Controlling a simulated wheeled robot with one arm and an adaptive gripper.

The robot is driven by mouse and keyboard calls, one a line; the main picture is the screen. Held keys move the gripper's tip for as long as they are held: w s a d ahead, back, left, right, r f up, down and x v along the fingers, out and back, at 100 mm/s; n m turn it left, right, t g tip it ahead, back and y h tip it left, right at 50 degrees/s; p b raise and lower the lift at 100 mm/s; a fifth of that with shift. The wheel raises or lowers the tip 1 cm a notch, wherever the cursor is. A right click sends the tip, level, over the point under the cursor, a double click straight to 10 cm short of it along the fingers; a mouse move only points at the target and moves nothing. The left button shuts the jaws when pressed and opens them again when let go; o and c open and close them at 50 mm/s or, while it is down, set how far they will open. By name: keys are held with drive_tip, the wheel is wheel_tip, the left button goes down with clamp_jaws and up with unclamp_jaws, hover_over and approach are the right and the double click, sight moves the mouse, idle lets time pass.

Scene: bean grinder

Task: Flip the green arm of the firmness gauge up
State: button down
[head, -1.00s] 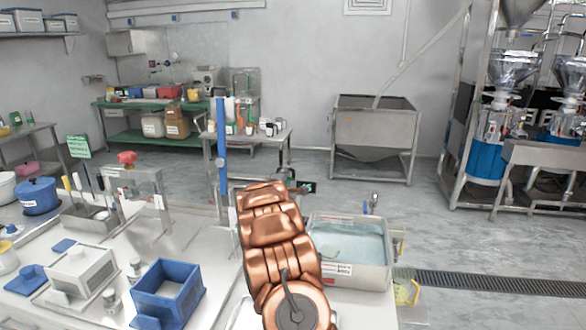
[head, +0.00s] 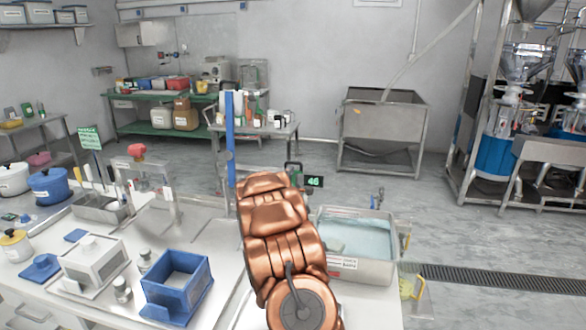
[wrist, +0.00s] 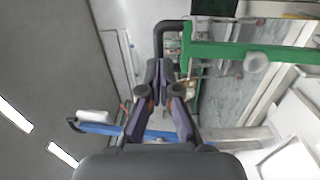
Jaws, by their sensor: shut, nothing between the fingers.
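The firmness gauge is mostly hidden behind my copper-coloured arm in the head view. Its small black display (head: 313,182) shows green digits that look like 46. In the wrist view a green bar (wrist: 225,51), which looks like the gauge's green arm, runs across the upper right. A black bent handle (wrist: 159,38) stands at its left end. My gripper (wrist: 160,72) is shut and empty, with its fingertips just below and beside the handle and the bar's left end. I cannot tell whether they touch. My gripper is hidden in the head view.
A blue upright post (head: 230,140) stands left of my arm. A steel basin of water (head: 350,265) sits to the right. A blue open box (head: 178,290) and a white lidded box (head: 94,262) stand on the white counter at left.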

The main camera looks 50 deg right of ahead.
drive_tip(key=b+v, duration=0.2)
drive_tip(key=v, duration=0.7)
drive_tip(key=shift+s+a+f+b, duration=0.15)
drive_tip(key=shift+a+b, duration=0.1)
drive_tip(key=shift+b, duration=0.15)
